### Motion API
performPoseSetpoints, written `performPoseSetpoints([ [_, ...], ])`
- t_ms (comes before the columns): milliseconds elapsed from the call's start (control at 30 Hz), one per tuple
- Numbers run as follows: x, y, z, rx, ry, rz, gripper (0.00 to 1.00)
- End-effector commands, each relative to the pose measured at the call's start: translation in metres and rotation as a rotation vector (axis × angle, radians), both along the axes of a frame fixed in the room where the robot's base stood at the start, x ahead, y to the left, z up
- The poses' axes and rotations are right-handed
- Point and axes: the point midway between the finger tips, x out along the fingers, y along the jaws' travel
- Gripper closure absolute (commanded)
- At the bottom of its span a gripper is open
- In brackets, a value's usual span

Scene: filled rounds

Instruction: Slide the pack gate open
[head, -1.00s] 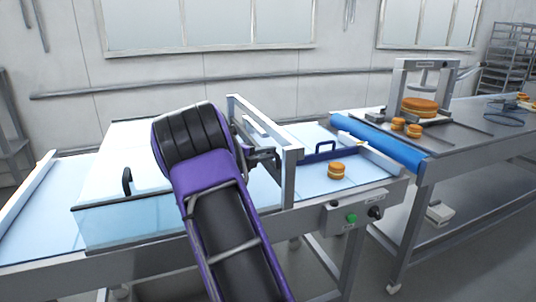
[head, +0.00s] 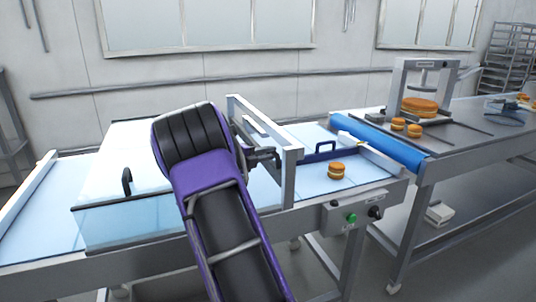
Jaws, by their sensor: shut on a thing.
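My gripper (head: 268,157) is at the end of my purple and black arm, beside the near post of a grey metal frame over the conveyor. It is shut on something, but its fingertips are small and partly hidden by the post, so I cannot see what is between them. A blue handle-like bar (head: 320,150), possibly part of the pack gate, stands just right of the post. Whether my gripper touches it is hidden.
A layered orange-and-cream round (head: 337,171) sits on the pale belt right of the frame (head: 290,180). A clear-sided cover (head: 150,218) stands left of my arm. A blue roller (head: 380,142) borders the right table, which holds more rounds and a press (head: 427,64).

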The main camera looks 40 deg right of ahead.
Motion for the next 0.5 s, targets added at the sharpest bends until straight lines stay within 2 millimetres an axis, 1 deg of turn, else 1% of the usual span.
performPoseSetpoints([
  [167, 0.000, 0.000, 0.005, 0.000, -0.001, 0.001, 1.00],
  [267, 0.000, 0.000, 0.020, 0.000, -0.004, 0.000, 1.00],
  [400, 0.001, 0.000, 0.045, -0.002, -0.005, 0.001, 1.00],
  [500, 0.001, 0.001, 0.050, -0.003, -0.003, 0.001, 1.00],
])
